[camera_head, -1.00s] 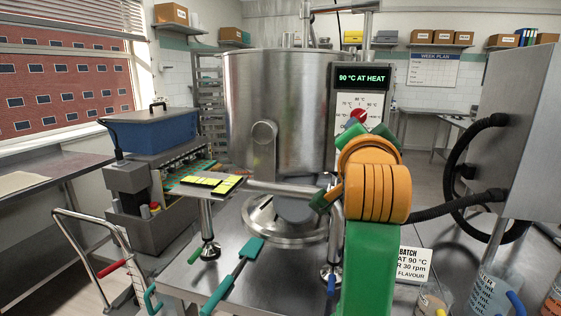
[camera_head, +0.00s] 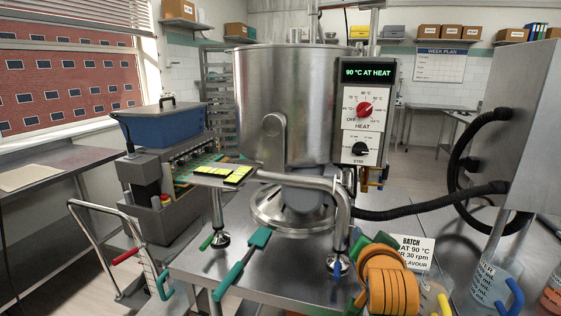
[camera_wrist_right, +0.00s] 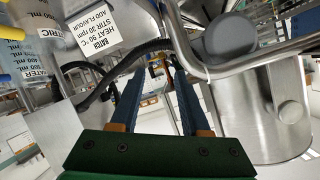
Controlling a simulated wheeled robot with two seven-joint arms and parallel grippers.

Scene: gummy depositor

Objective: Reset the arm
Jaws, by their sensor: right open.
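My right arm (camera_head: 388,287) shows at the lower right of the head view, its orange wrist and green parts low over the table's right side. In the right wrist view, my right gripper (camera_wrist_right: 157,72) has its two dark blue fingers apart with nothing held between them. The gripper is clear of the red heat knob (camera_head: 365,108) and the black stir knob (camera_head: 360,150) on the kettle's control panel. The display (camera_head: 367,72) reads 90 °C AT HEAT. My left gripper is not in view.
A batch card (camera_head: 413,250), a water beaker (camera_head: 490,283) and a dark hose (camera_head: 430,206) are near my right arm. A teal-handled tool (camera_head: 240,265) lies on the table.

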